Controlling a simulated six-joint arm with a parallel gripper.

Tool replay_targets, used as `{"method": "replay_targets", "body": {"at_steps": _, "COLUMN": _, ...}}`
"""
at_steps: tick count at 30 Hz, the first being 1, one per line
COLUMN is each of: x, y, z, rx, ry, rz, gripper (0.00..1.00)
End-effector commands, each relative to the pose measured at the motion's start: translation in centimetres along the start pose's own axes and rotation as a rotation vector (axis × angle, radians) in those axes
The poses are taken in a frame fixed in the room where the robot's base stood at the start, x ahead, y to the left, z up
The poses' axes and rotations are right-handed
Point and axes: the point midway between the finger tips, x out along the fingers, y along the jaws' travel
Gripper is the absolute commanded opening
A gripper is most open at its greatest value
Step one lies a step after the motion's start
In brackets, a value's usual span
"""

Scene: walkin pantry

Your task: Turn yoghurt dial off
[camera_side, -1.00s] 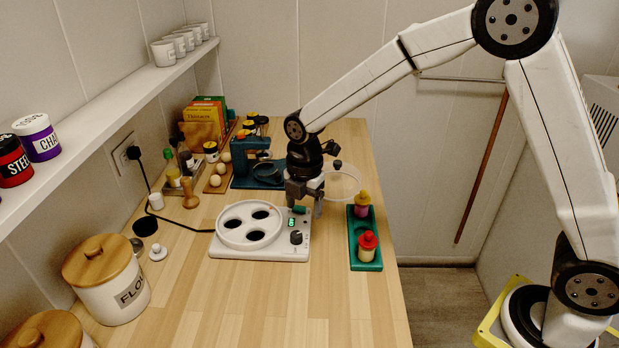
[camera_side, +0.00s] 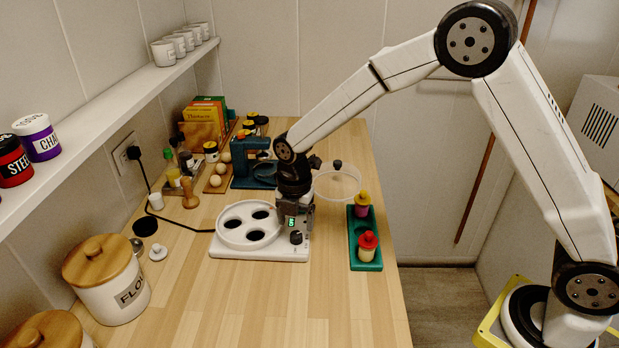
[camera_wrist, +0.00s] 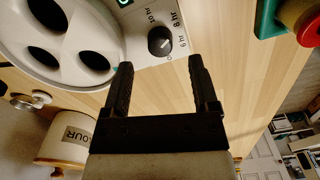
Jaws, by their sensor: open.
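The yoghurt maker (camera_side: 226,250) is a white base with a round well holding several dark openings; it also shows in the wrist view (camera_wrist: 97,72). Its black dial (camera_side: 296,237) sits at the right of the front panel, below a lit green display (camera_side: 291,222). In the wrist view the dial (camera_wrist: 160,41) is ringed by 10 hr, 8 hr and 6 hr marks; I cannot tell its exact setting. My gripper (camera_wrist: 160,66) is open and empty, its fingers pointing toward the dial, apart from it. In the side view my gripper (camera_side: 302,217) is behind the dial at the panel.
A green tray (camera_side: 354,229) holds a yellow-topped jar (camera_side: 362,204) and a red-topped jar (camera_side: 367,246) to the right. A clear lid (camera_side: 340,183) lies behind. A flour canister (camera_side: 112,289) stands left. The front counter is clear.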

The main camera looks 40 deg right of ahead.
Motion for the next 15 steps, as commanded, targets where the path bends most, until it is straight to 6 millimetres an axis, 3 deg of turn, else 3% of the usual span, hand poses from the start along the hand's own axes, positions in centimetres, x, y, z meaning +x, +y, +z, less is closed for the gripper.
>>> {"method": "replay_targets", "body": {"at_steps": 6, "x": 2.6, "y": -0.1, "z": 0.0, "rx": 0.0, "ry": 0.0, "rz": -0.003, "gripper": 0.76}}
{"method": "replay_targets", "body": {"at_steps": 15, "x": 3.8, "y": 0.0, "z": 0.0, "rx": 0.001, "ry": -0.001, "rz": 0.0, "gripper": 0.76}}
